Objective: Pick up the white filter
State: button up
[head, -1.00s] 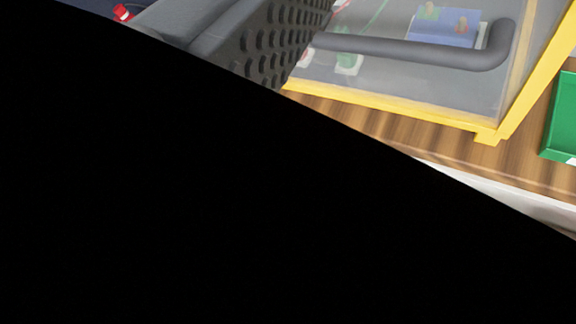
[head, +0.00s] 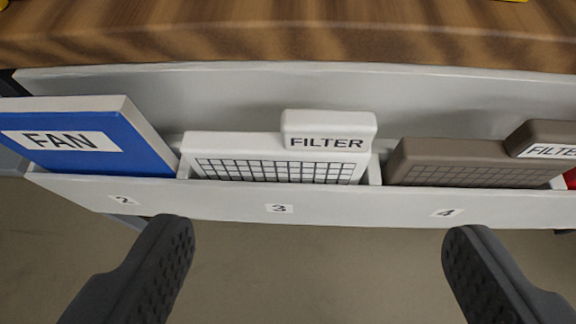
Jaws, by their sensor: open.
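The white filter (head: 262,146) stands in the compartment marked 3 of a white open holder. It has a dark grid on its front and a raised tab at its upper right labelled FILTER. Its lower part is hidden behind the holder's front wall. My gripper (head: 318,235) is open and empty, with one dark ridged finger at the lower left and the other at the lower right. The fingers are on either side of the filter in the picture, nearer the camera and apart from it.
The holder's front wall (head: 330,208) runs across the view. A blue FAN box (head: 75,150) stands in compartment 2, and a brown filter (head: 455,160) in compartment 4. A red thing (head: 570,178) shows at the right edge. A wooden tabletop (head: 290,30) lies behind; floor shows below.

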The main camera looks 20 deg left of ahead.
aim_at(330, 131)
jog(key=shift+w+d+r+b+x, duration=0.15)
jog(key=shift+b+x, duration=0.15)
jog(key=shift+x, duration=1.25)
jog(key=shift+w+d+b+x, duration=0.15)
jog(key=shift+b+x, duration=0.2)
jog(key=shift+x, duration=1.2)
jog(key=shift+s+d+r+b+x, duration=0.15)
jog(key=shift+b+x, duration=0.15)
jog(key=shift+x, duration=1.25)
jog(key=shift+w, duration=0.15)
jog(key=c, duration=1)
